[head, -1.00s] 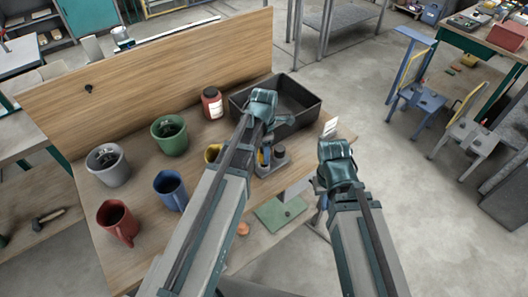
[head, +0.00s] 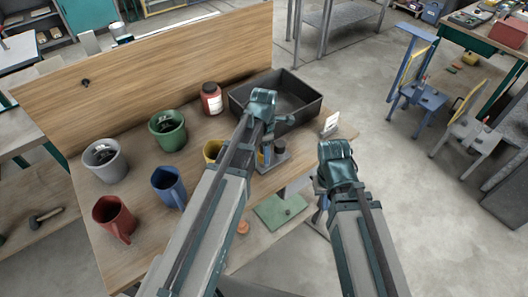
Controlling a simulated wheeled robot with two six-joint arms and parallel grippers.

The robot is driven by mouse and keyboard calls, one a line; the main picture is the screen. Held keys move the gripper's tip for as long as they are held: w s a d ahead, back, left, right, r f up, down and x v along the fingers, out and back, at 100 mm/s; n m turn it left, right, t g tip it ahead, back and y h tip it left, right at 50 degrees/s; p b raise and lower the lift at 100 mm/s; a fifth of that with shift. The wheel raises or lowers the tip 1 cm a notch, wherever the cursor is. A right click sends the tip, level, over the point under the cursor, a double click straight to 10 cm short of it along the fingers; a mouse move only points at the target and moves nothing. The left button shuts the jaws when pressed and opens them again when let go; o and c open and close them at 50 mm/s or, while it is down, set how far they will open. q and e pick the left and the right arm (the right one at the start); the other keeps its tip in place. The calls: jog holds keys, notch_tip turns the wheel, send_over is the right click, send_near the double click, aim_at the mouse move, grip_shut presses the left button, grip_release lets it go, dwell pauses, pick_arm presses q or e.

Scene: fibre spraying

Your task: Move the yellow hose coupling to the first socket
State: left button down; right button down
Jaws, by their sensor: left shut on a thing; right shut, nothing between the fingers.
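My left gripper (head: 264,148) points down over a small grey socket block (head: 275,163) near the right end of the wooden table. It is shut on a small yellow piece (head: 261,159), which looks like the yellow hose coupling and is mostly hidden by my arm. A dark round socket (head: 280,147) shows on the block just right of the gripper. I cannot tell whether the coupling touches the block or which socket it is over. My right gripper (head: 323,200) is shut and empty, beyond the table's right front edge.
A black open tray (head: 308,97) stands behind the block, with a red jar (head: 212,100) left of it. Grey (head: 104,160), green (head: 168,131), blue (head: 169,186), red (head: 114,219) and yellow (head: 211,151) mugs stand to the left. A small white card (head: 331,123) stands at the right edge.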

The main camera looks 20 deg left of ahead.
pick_arm(q)
jog(key=shift+f, duration=0.2)
jog(key=shift+c, duration=1.1)
grip_release()
jog(key=shift+r, duration=0.2)
notch_tip(320, 180, up, 14)
jog(key=p, duration=1.3)
jog(key=shift+f+p, duration=0.25)
jog(key=shift+p, duration=0.15)
jog(key=shift+s+d+f+m+b, duration=0.2)
jog(key=shift+f+m+b, duration=0.1)
jog(key=shift+m, duration=0.1)
jog(key=s+d+f+m+b, duration=0.4)
jog(key=s+m, duration=0.3)
jog(key=m, duration=0.6)
jog(key=s+d+f+m+y+b, duration=0.1)
jog(key=s+d+f+m+b, duration=0.3)
jog(key=m, duration=1)
jog(key=s+d, duration=0.2)
jog(key=s, duration=0.1)
jog(key=shift+f+m+b, duration=0.25)
jog(key=shift+m+b, duration=0.05)
jog(key=shift+b, duration=0.05)
